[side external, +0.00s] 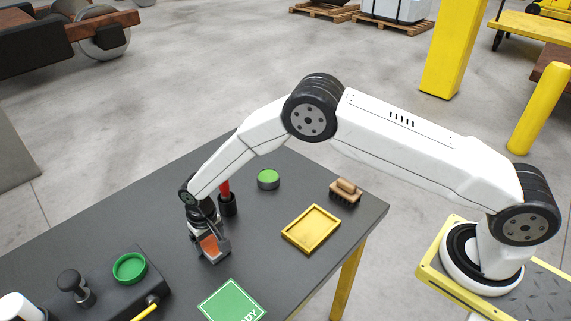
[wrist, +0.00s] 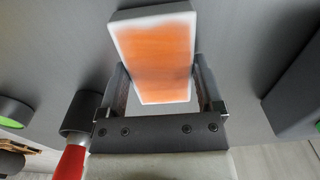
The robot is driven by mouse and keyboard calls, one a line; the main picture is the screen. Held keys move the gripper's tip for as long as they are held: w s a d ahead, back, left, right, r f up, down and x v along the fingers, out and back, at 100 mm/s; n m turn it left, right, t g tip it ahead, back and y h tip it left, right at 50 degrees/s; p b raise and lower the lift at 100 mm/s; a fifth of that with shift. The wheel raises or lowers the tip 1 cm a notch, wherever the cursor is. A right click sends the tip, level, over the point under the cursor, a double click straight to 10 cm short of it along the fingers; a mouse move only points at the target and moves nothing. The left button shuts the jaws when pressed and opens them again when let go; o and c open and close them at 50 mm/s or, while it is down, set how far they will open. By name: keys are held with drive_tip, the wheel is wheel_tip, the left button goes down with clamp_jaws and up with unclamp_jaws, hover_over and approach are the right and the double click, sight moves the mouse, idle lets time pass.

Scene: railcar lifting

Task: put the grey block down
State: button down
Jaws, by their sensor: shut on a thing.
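The grey block (side external: 211,247) has an orange face with a pale border. In the side view it sits low over the dark table (side external: 140,222), between the jaws of my gripper (side external: 207,240). In the wrist view the block (wrist: 154,55) stands between my two fingers, its orange face towards the camera and a grey edge showing at its top. My gripper is shut on it. I cannot tell whether the block's underside touches the table.
A red-handled thing in a black holder (side external: 228,205) stands close behind my gripper. A green-topped puck (side external: 268,179), a brush (side external: 345,191) and a yellow tray (side external: 311,229) lie to the right. A green mat (side external: 232,302) is in front; a dark control box (side external: 111,287) is at left.

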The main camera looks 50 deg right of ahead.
sight(210, 241)
drive_tip(key=shift+f, duration=0.1)
unclamp_jaws()
wheel_tip(210, 241, up, 12)
idle(1.0)
idle(0.4)
drive_tip(key=s+d+r+t, duration=0.1)
drive_tip(key=s+d+r, duration=0.3)
drive_tip(key=d, duration=0.3)
drive_tip(key=s+d+r, duration=0.3)
drive_tip(key=s+d, duration=0.2)
drive_tip(key=d, duration=0.2)
drive_tip(key=s+d, duration=0.4)
drive_tip(key=s, duration=0.2)
drive_tip(key=s+d+r+t, duration=0.1)
drive_tip(key=s+d, duration=0.3)
drive_tip(key=s, duration=0.3)
drive_tip(key=shift+s+r+t, duration=0.15)
drive_tip(key=shift+s+t, duration=0.05)
drive_tip(key=shift+t, duration=0.1)
